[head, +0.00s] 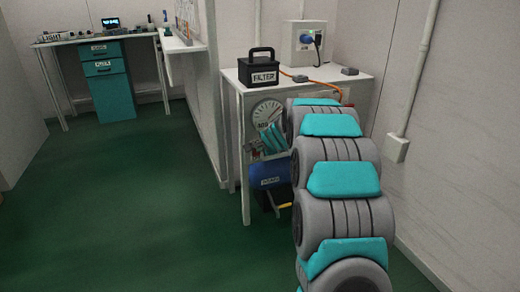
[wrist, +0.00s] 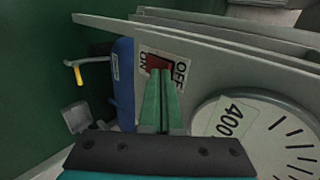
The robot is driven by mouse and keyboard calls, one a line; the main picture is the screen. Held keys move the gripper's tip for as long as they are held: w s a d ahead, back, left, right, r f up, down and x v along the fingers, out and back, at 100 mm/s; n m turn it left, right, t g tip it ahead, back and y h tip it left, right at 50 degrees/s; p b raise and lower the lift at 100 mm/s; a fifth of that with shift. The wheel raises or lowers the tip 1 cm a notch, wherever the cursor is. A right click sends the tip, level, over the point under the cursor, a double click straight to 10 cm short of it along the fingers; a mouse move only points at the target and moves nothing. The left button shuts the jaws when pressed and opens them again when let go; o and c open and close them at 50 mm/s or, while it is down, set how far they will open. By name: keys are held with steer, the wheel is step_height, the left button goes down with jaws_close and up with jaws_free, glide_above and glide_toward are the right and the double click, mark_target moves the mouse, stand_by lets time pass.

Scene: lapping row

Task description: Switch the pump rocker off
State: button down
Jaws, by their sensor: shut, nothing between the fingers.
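The pump rocker (wrist: 156,63) is a small red switch on a white plate (wrist: 178,61) marked ON and OFF, on a grey panel in the wrist view. The picture is turned, so ON reads on the left and OFF on the right. My gripper (wrist: 160,74) is shut and empty, its green fingertips overlapping the lower part of the rocker. I cannot tell whether they touch it. In the head view my gripper (head: 270,138) is in front of the table's lower panel, below the gauge, and the rocker is hidden.
A round dial gauge (wrist: 240,125) sits close right of my fingers; a blue tank (wrist: 123,80) is close left. A yellow-handled crank (wrist: 77,73) juts out beyond it. A black FILTER box (head: 262,71) stands on the table (head: 349,77). Green floor to the left is clear.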

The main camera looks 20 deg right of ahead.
steer(key=shift+r+p, duration=0.15)
steer(key=shift+p, duration=0.15)
steer(key=shift+w+p, duration=0.25)
steer(key=shift+p, duration=1)
steer(key=shift+r+p, duration=0.8)
steer(key=shift+p, duration=0.1)
steer(key=shift+s, duration=0.1)
